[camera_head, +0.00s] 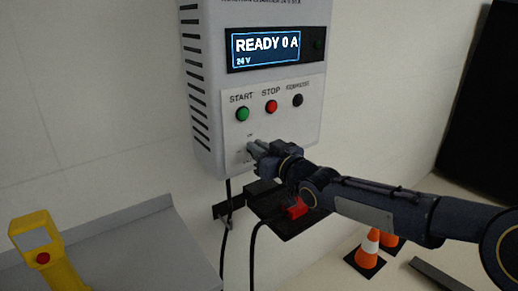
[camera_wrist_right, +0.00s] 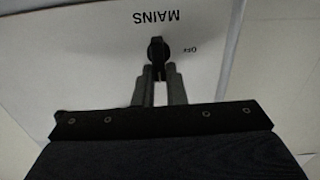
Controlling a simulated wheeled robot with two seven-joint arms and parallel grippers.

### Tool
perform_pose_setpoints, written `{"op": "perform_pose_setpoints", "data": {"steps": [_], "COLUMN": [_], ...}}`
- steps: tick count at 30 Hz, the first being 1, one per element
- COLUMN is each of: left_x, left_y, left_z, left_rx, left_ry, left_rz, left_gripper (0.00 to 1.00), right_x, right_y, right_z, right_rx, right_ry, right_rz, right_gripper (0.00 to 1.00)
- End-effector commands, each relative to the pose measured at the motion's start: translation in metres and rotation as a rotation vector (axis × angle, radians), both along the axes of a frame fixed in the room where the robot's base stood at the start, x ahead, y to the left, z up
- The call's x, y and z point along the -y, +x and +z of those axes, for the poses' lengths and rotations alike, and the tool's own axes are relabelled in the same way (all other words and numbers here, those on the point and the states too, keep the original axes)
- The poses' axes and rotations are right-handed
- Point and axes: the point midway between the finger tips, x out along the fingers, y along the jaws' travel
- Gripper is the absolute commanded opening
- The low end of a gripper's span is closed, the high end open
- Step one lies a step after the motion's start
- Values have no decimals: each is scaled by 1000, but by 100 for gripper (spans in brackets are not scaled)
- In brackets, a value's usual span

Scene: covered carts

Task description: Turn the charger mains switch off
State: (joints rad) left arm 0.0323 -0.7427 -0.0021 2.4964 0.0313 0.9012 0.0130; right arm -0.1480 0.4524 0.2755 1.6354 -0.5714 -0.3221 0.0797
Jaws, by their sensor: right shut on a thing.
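The charger (camera_head: 205,100) is a light grey wall box with a display (camera_head: 265,50) that reads "READY 0 A" and "24 V". Its mains switch (camera_wrist_right: 157,48) is a small dark knob beside an "OFF" label, under the word "MAINS", which appears upside down in the right wrist view. My right gripper (camera_head: 255,150) is at the lower front of the charger; in the right wrist view its fingers (camera_wrist_right: 159,75) are shut on the knob. The knob looks roughly upright in that view. In the head view the gripper hides the knob. My left gripper is not in view.
Green START (camera_head: 242,114), red STOP (camera_head: 271,106) and black (camera_head: 297,100) buttons sit above the gripper. Below are a dark bracket with a red connector (camera_head: 297,208) and hanging cables (camera_head: 252,245). A grey surface (camera_head: 130,240), yellow handle (camera_head: 38,237) and traffic cones (camera_head: 368,247) stand lower.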

Motion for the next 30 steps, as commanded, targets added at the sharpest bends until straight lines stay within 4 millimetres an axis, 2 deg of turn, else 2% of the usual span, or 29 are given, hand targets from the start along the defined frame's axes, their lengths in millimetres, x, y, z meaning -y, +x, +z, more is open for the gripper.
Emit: {"op": "perform_pose_setpoints", "data": {"steps": [11, 18, 30], "left_x": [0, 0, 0], "left_y": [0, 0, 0], "left_z": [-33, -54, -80], "left_rx": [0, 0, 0], "left_ry": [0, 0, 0], "left_rz": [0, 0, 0], "left_gripper": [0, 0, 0], "right_x": [-3, -7, -11], "right_y": [-3, -5, -8], "right_z": [-5, -7, -10], "right_rx": [132, 265, 488], "right_ry": [-181, -365, -673], "right_rz": [0, 0, 0], "right_gripper": [0, 0, 0]}}
